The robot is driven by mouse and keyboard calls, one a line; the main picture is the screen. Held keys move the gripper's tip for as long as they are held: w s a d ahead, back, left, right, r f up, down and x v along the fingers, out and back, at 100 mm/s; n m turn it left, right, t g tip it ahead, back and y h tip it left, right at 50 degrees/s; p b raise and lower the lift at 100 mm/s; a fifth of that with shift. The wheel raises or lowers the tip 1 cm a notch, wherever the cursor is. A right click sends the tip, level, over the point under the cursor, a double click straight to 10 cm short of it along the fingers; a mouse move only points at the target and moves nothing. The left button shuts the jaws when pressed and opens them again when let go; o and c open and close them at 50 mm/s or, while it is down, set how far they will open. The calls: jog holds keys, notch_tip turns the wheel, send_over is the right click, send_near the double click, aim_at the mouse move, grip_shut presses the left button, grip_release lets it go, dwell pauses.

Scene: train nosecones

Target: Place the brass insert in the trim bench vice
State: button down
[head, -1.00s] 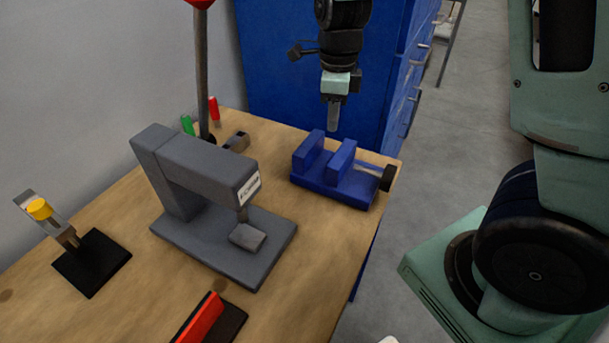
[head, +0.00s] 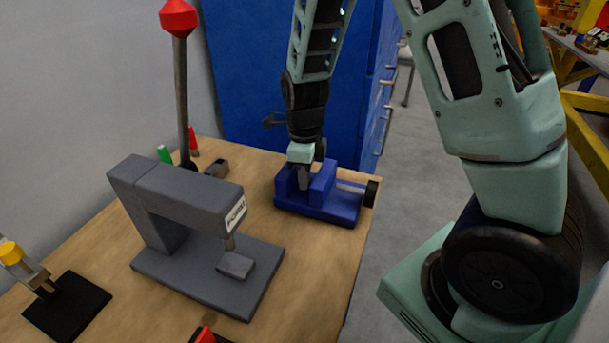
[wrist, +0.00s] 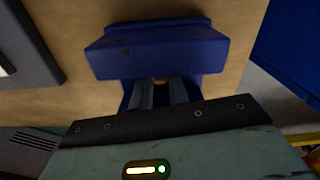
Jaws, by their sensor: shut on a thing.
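The blue trim bench vice (head: 338,208) stands on the far right part of the wooden bench, with its two upright jaws apart. My gripper (head: 304,182) points down into the gap between these jaws. In the wrist view the gripper (wrist: 162,92) has its fingers close together, with a vice jaw (wrist: 155,55) beyond them. A small brass-coloured bit, the brass insert (wrist: 160,80), shows at the fingertips, and the gripper is shut on it. Most of the insert is hidden by the fingers. I cannot tell whether it touches the vice.
A grey press (head: 195,200) stands left of the vice on the bench (head: 300,270). A lever with a red knob (head: 178,18) rises behind it. A black-based clamp with a yellow knob (head: 12,253) is at left. A blue cabinet (head: 245,75) stands behind the bench.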

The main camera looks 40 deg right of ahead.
jog(key=shift+f, duration=0.15)
jog(key=c, duration=1.3)
grip_release()
jog(key=shift+c, duration=0.2)
notch_tip(320, 180, up, 12)
jog(key=p, duration=0.1)
jog(key=shift+r, duration=0.2)
